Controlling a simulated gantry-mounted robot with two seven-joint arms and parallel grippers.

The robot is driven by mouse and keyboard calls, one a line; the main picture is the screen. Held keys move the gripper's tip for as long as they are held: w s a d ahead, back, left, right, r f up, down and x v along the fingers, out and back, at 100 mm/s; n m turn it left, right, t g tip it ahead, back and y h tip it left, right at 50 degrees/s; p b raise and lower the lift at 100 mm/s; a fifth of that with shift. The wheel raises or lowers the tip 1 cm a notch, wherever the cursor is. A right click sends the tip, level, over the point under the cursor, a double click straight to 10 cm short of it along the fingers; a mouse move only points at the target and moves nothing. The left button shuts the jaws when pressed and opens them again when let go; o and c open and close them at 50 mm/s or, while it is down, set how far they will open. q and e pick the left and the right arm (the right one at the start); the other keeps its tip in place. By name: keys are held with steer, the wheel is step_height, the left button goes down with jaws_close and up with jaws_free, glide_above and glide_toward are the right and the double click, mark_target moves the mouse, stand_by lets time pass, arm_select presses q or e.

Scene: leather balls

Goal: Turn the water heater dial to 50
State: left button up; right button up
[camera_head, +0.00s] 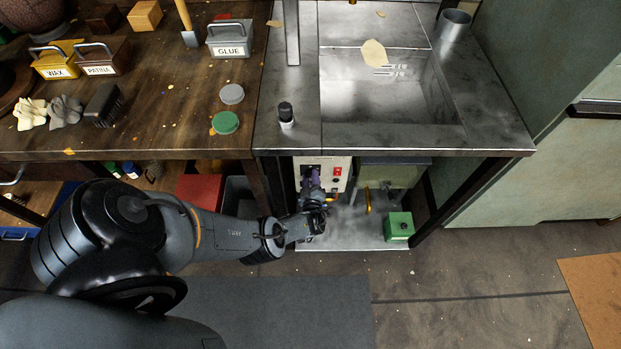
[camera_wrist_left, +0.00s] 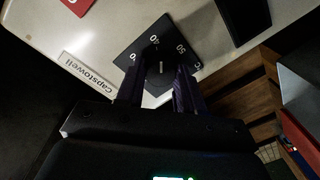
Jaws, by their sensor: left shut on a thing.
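The water heater (camera_head: 334,164) is a cream-white box under the metal sink counter, with a red switch on its front. In the left wrist view its front panel (camera_wrist_left: 105,32) carries a "Capstowell" label and a black dial plate (camera_wrist_left: 132,55) with white numbers, of which 50 is readable. The round black dial (camera_wrist_left: 160,66) sits between my left fingers. My left gripper (camera_head: 313,182) reaches under the counter to the heater; it also shows in the left wrist view (camera_wrist_left: 160,80), shut on the dial. The dial's pointer is too dark to read. My right gripper is not in view.
The metal counter (camera_head: 300,100) with its sink overhangs the heater. A table leg stands just left of it. A green box (camera_head: 399,226) sits on the low shelf at right. The wooden workbench (camera_head: 150,100) holds tins, lids and a brush. The floor in front is clear.

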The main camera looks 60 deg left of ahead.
arm_select(q)
steer(key=shift+w+m+y+b, duration=0.1)
steer(key=shift+m+y+b, duration=0.2)
steer(key=shift+m+b, duration=3.4)
steer(key=m+p, duration=0.2)
steer(key=shift+m, duration=0.4)
steer(key=o, duration=1)
steer(key=shift+o, duration=0.2)
